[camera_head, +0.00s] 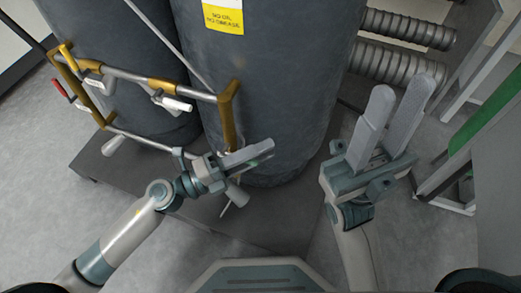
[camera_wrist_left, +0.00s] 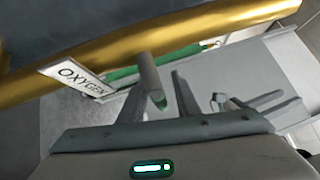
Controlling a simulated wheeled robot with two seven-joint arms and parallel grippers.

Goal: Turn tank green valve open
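In the left wrist view a green bar (camera_wrist_left: 185,53), which looks like the green valve's handle, lies just beyond my left gripper, with a white OXYGEN tag (camera_wrist_left: 75,78) at its left. The gold pipe (camera_wrist_left: 150,45) runs behind it. In the head view my left gripper (camera_head: 262,148) is at the lower right of the pipe frame, in front of the big grey tank (camera_head: 275,75); a little green shows at its fingertips. Whether its fingers touch or hold the bar is unclear. My right gripper (camera_head: 402,90) is open and empty, right of the tank.
A gold-and-silver pipe frame (camera_head: 230,115) with several small valves, including a red-handled one (camera_head: 58,88), stands in front of the tanks. Ribbed hoses (camera_head: 405,30) are at the upper right. A green-edged panel (camera_head: 490,110) stands at the right. Grey floor lies lower left.

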